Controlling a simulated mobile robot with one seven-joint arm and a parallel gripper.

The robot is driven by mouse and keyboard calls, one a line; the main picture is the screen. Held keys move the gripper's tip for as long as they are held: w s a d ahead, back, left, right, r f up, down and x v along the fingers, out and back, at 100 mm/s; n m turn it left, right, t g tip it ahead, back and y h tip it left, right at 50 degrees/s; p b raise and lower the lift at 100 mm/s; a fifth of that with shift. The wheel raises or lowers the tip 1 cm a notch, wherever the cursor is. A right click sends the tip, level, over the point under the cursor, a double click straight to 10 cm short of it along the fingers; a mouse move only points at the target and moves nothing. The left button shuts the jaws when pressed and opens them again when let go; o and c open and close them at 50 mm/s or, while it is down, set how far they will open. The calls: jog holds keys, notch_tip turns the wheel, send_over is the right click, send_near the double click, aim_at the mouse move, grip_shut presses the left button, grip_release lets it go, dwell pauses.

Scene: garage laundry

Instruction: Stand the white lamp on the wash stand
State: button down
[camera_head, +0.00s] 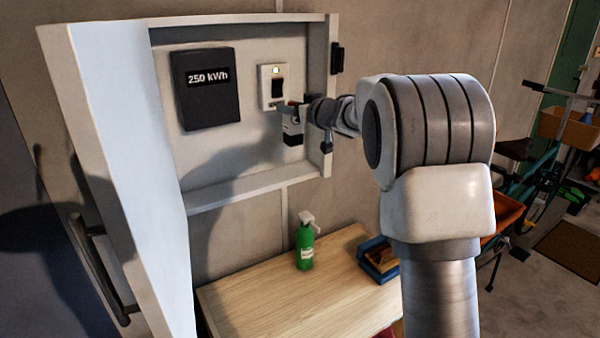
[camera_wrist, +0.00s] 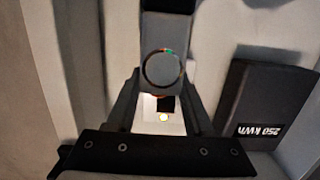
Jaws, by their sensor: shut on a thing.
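I see no white lamp and nothing that I can name as a wash stand in either view. My gripper (camera_head: 291,120) is inside an open wall box (camera_head: 240,195), just below and in front of a switch (camera_head: 278,88) on a white plate. The wrist view shows the switch plate (camera_wrist: 150,112) with a small glowing light beyond the gripper. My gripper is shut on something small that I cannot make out. My arm hides part of the box's right edge.
A black meter (camera_head: 206,90) reading 250 kWh is left of the switch. The box's door (camera_head: 115,150) stands open at the left. Below, a wooden table (camera_head: 270,290) holds a green spray bottle (camera_head: 304,247) and a blue box (camera_head: 377,264). Its front left is clear.

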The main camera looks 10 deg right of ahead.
jog(key=s+d+f+b, duration=0.5)
jog(key=d+f+b, duration=0.15)
jog(key=f, duration=0.25)
jog(key=s+d+f+b, duration=0.55)
jog(key=d+f, duration=0.25)
jog(key=f, duration=0.2)
jog(key=s+d+f+b, duration=0.4)
jog(key=s+f+b, duration=0.3)
jog(key=s+f, duration=0.15)
jog(key=s+d+f+b, duration=0.3)
jog(key=s+f+b, duration=0.4)
jog(key=f, duration=0.2)
jog(key=w+a+f+b, duration=0.6)
jog(key=w+a+f, duration=0.1)
jog(key=f, duration=0.4)
jog(key=shift+w+a, duration=0.3)
jog(key=shift+a, duration=0.35)
jog(key=shift+f, duration=0.15)
jog(key=shift+c, duration=1.4)
grip_release()
